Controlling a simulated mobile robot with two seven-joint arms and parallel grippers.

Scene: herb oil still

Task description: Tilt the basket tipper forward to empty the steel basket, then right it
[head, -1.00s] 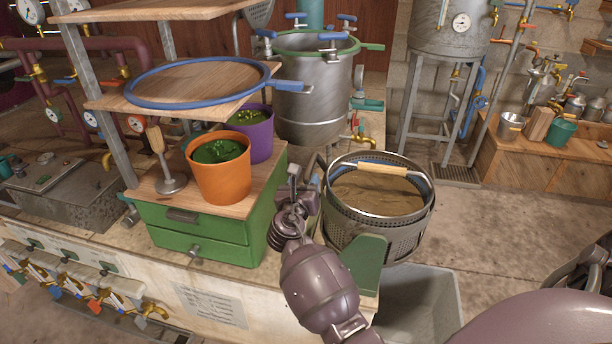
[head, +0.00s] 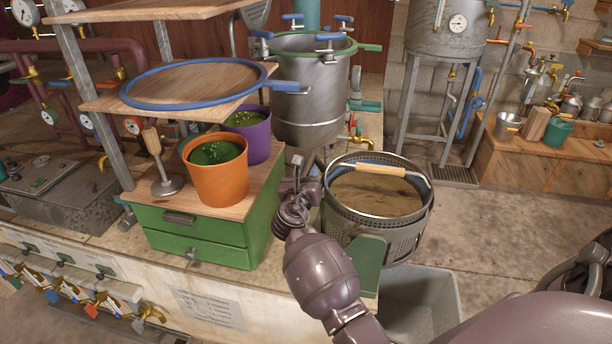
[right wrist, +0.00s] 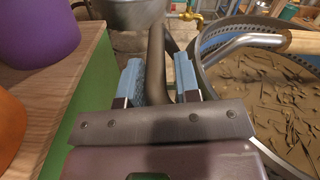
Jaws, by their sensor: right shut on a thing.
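The steel basket (head: 400,240) sits upright in the basket tipper at the bench's right end, full of brown plant matter (head: 375,193). Its bail with a wooden grip (head: 380,170) lies across the top. The tipper's green side bracket (head: 369,262) shows below the basket. My right gripper (head: 306,172) is left of the basket. In the right wrist view, its blue-padded fingers (right wrist: 160,82) are shut around the tipper's dark bar handle (right wrist: 157,45), beside the basket rim (right wrist: 208,60). My left gripper is not in view.
A grey bin (head: 425,305) stands on the floor below the basket. Left of my right gripper is a green drawer cabinet (head: 210,235) with an orange pot (head: 218,180) and a purple pot (head: 250,140). A steel pot (head: 310,110) stands behind.

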